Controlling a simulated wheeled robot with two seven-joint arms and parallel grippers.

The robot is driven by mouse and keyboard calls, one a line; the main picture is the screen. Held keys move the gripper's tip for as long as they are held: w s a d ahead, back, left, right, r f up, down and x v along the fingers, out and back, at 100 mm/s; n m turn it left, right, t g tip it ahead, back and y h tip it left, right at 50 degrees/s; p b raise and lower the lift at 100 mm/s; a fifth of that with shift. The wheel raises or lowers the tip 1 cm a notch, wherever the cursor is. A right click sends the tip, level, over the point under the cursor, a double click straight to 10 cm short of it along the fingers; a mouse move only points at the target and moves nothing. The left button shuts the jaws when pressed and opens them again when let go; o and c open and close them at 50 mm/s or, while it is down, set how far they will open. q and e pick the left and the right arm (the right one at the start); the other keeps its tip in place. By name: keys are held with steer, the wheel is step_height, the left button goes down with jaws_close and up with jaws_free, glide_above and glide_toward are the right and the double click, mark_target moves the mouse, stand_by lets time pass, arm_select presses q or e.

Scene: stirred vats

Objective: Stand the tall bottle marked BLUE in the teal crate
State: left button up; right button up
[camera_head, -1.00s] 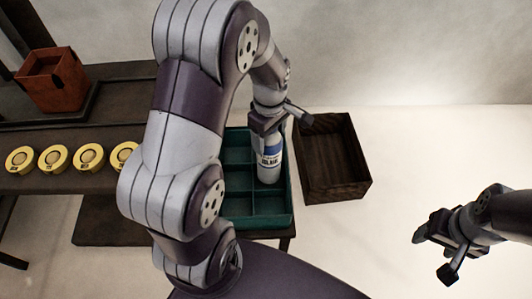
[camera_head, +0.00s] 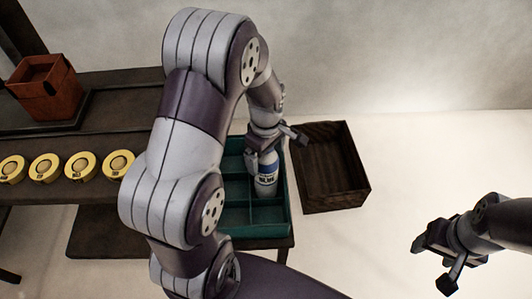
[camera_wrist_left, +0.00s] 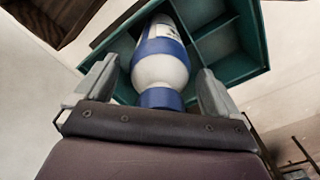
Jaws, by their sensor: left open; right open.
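The tall white bottle with blue bands (camera_head: 266,184) has a label that seems to read BLUE. It is upright in a compartment of the teal crate (camera_head: 262,237); its base is hard to see. My left gripper (camera_head: 267,149) is open, with its fingers on either side of the bottle's upper part. In the left wrist view the bottle (camera_wrist_left: 160,69) is between the spread fingers, blue cap toward the palm, with crate dividers around it. My right gripper (camera_head: 433,263) is open and empty at the lower right, away from the crate.
A dark wooden box (camera_head: 330,170), empty, stands right of the crate. Several yellow round pieces (camera_head: 47,167) line the dark bench at left, below a reddish-brown square container (camera_head: 46,88). My left arm hides part of the crate's left side. Other visible crate compartments look empty.

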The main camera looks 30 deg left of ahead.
arm_select(q)
step_height(320, 180, up, 11)
steer(key=p, duration=0.4)
steer(key=shift+r, duration=0.5)
steer(key=s+d+f+m+t, duration=0.15)
steer(key=s+d+m, duration=0.35)
steer(key=s+m, duration=0.75)
steer(key=w+r+m+p, duration=0.1)
steer(key=r+p, duration=1.1)
steer(key=w+r+m+p, duration=0.2)
steer(key=r+p, duration=1)
steer(key=p, duration=0.1)
steer(key=shift+w+d+r, duration=0.2)
steer(key=shift+w+r, duration=0.05)
steer(key=shift+r, duration=0.1)
